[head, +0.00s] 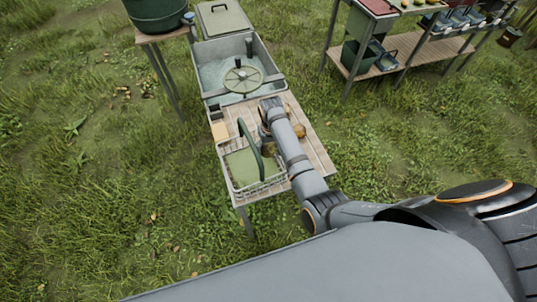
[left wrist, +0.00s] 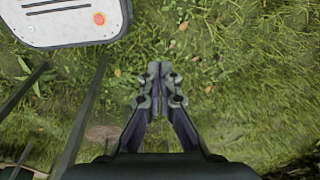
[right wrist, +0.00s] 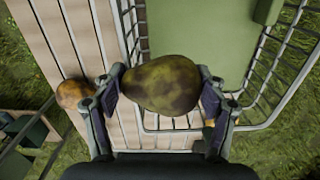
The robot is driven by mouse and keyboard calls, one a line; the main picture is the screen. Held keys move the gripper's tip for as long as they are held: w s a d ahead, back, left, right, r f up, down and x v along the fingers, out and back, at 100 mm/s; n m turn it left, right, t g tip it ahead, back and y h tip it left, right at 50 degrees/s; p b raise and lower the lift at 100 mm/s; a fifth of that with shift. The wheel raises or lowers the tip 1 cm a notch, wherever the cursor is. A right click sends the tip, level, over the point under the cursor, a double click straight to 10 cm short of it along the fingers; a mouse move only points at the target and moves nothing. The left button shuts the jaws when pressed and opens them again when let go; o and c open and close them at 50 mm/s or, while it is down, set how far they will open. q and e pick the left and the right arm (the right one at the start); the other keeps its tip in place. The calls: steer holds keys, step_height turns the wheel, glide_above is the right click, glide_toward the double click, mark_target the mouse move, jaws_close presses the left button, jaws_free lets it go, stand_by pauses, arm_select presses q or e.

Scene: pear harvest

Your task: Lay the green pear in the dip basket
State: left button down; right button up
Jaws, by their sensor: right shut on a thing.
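The green pear (right wrist: 165,84), mottled with brown, is between the fingers of my right gripper (right wrist: 160,95) in the right wrist view. The fingers are shut on its two sides. The dip basket (head: 262,187) is a wire basket with a green floor and a dark green handle, at the near end of the table. In the right wrist view the basket (right wrist: 262,126) lies beyond and right of the pear, which overlaps its rim in the picture. My left gripper (left wrist: 160,80) is shut and empty above grass.
A brown pear (right wrist: 72,93) lies on the wooden slats beside the basket. A water basin (head: 213,77) with a round green lid-like disc stands behind the slatted table (head: 315,150). A shelf rack (head: 408,47) stands at the back right.

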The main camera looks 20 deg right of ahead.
steer(key=shift+s+a+f, duration=0.15)
steer(key=shift+s+f, duration=0.15)
steer(key=shift+s+a+f, duration=0.15)
steer(key=shift+f, duration=0.05)
steer(key=shift+c, duration=1.2)
steer(key=f, duration=0.3)
steer(key=shift+s+a+f, duration=0.25)
steer(key=shift+s+f, duration=0.05)
steer(key=shift+c, duration=1.3)
steer(key=shift+w+f, duration=0.1)
steer(key=shift+c, duration=0.8)
steer(key=o, duration=1.9)
steer(key=shift+w, duration=0.2)
arm_select(q)
steer(key=shift+s+r, duration=0.2)
steer(key=shift+s, duration=0.45)
arm_select(e)
steer(key=shift+o, duration=0.2)
steer(key=shift+d, duration=0.1)
